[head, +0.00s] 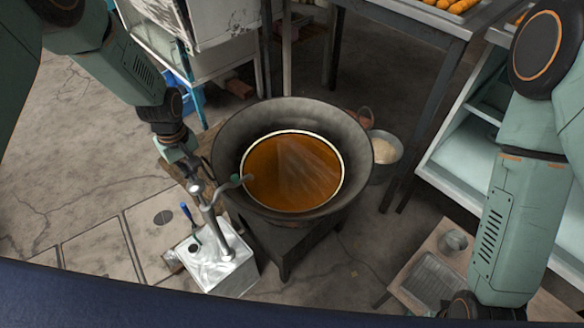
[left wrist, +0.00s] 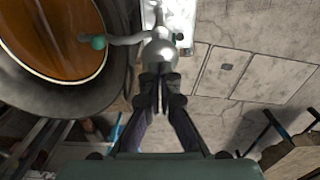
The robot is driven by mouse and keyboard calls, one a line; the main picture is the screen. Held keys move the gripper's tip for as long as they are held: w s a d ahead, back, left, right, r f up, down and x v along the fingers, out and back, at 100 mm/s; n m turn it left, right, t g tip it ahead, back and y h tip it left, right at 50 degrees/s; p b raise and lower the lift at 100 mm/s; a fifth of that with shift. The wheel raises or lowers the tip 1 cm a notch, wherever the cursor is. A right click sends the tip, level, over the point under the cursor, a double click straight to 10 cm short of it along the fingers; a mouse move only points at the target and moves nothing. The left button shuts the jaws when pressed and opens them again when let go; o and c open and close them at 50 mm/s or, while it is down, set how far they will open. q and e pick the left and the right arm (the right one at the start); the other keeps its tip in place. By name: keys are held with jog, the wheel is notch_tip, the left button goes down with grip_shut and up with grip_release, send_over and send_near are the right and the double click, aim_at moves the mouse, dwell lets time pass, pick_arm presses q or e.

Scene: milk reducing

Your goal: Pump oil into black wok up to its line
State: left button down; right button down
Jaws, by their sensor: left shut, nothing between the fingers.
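The black wok (head: 237,123) stands on a dark stand and holds amber-brown oil (head: 292,175). A pale ring line (head: 342,165) borders the oil, whose surface appears to reach it. A silver hand pump (head: 212,215) rises from a square metal oil can (head: 222,270) at the wok's left. Its green-tipped spout (head: 236,181) points over the wok's rim. My left gripper (head: 192,180) is shut and empty at the pump's top. In the left wrist view its closed fingertips (left wrist: 160,75) are right by the rounded pump head (left wrist: 160,52); contact is unclear. My right gripper is out of view.
A metal pot (head: 385,150) with pale contents stands right of the wok. A low wooden table (head: 428,265) with a metal tray and cup is at lower right. A pale shelf unit (head: 455,165) stands at right. Tiled floor (head: 95,262) is open at left.

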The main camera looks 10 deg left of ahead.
aim_at(194, 184)
pick_arm(q)
jog(key=shift+s+f+b, duration=0.1)
jog(key=shift+f+b, duration=0.75)
jog(key=shift+f, duration=0.3)
jog(key=shift+f+b, duration=0.6)
jog(key=shift+f, duration=0.2)
jog(key=shift+f+b, duration=1.85)
jog(key=shift+f, duration=0.75)
notch_tip(194, 184, up, 9)
jog(key=p, duration=0.8)
jog(key=shift+r, duration=0.1)
